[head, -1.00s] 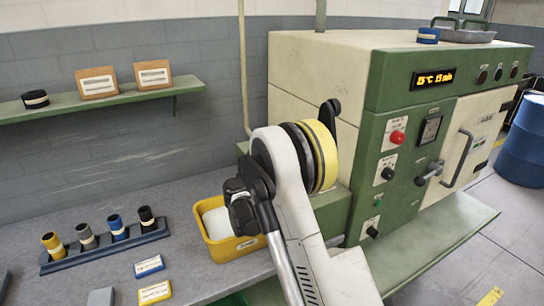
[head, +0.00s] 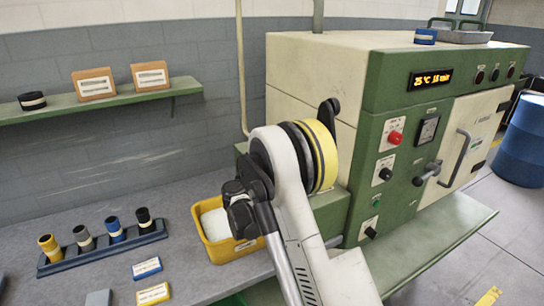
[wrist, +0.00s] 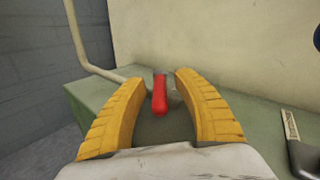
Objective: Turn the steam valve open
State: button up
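The steam valve shows in the wrist view as a red lever (wrist: 160,95) by the lower end of a cream pipe (wrist: 92,50), above a green ledge (wrist: 85,92). My gripper (wrist: 154,82) is open, with one yellow ribbed finger on each side of the red lever. Gaps show between the lever and both fingers. How far the lever reaches in depth between them is hard to tell. In the head view my arm hides the gripper and the valve; the pipe (head: 242,80) runs down the wall behind it.
The green and cream machine (head: 395,75) stands to the right, with a lit display (head: 431,80), a red knob (head: 395,137) and a door handle. A yellow bin (head: 232,248) sits on the bench beside my arm. A rack (head: 102,250) holds several coloured cylinders. A blue barrel (head: 525,145) stands far right.

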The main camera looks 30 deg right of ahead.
jog(key=v, duration=1.1)
jog(key=shift+s+a, duration=0.2)
jog(key=shift+a, duration=0.05)
